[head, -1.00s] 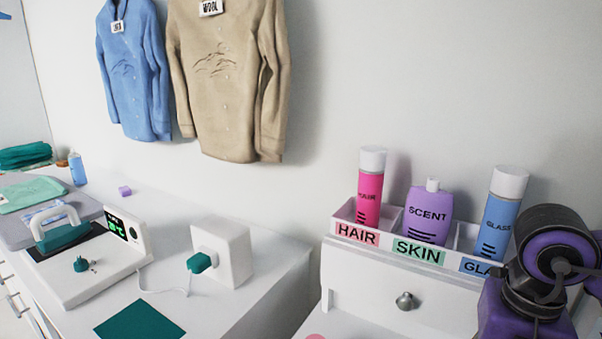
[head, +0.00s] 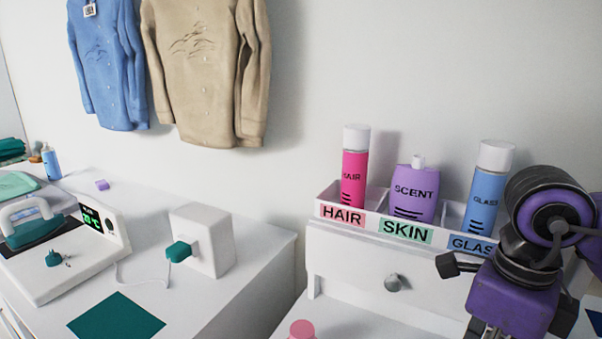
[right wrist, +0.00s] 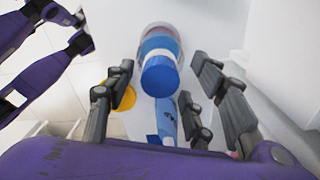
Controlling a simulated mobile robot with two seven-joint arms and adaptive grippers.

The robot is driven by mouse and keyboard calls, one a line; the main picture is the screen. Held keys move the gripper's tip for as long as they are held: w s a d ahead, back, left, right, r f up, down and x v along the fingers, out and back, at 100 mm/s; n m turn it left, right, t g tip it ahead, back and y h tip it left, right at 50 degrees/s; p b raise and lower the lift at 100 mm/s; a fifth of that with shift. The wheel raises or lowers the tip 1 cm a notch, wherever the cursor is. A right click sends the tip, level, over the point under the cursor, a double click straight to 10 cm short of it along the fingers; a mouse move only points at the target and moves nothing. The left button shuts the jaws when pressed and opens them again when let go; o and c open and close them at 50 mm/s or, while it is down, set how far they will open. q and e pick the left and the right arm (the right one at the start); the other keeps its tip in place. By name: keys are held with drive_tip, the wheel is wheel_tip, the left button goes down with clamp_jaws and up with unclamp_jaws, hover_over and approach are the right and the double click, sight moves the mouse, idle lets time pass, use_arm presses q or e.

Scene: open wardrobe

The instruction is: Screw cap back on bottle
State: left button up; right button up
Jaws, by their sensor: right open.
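In the right wrist view, a bottle-like thing with a round blue top (right wrist: 158,76) and a white band stands below my right gripper (right wrist: 161,68). The gripper's dark fingers are spread either side of it in the picture, with nothing clearly held. Whether they touch it, and whether the blue top is a separate cap, I cannot tell. An orange-yellow disc (right wrist: 127,97) lies beside it, partly behind a finger. Purple and dark parts, apparently my left gripper (right wrist: 70,31), show at the upper left; its opening is unclear. In the head view, my right gripper's fingers are mostly cut off.
A blue-and-white item (right wrist: 166,118) lies near the bottle. A rack (head: 362,223) holds pink, purple and blue containers above a drawer. A pink round top (head: 302,329) shows at the bottom edge.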

drive_tip(key=n, duration=0.3)
drive_tip(key=shift+n+b, duration=0.3)
drive_tip(key=shift+b, duration=0.05)
drive_tip(key=shift+r, duration=0.1)
clamp_jaws()
drive_tip(key=m, duration=0.8)
drive_tip(key=shift+m+p, duration=0.3)
drive_tip(key=m, duration=0.4)
drive_tip(key=shift+w+m, duration=0.1)
drive_tip(key=shift+m, duration=0.2)
drive_tip(key=m, duration=0.4)
drive_tip(key=shift+d+p, duration=0.1)
drive_tip(key=shift+p, duration=0.2)
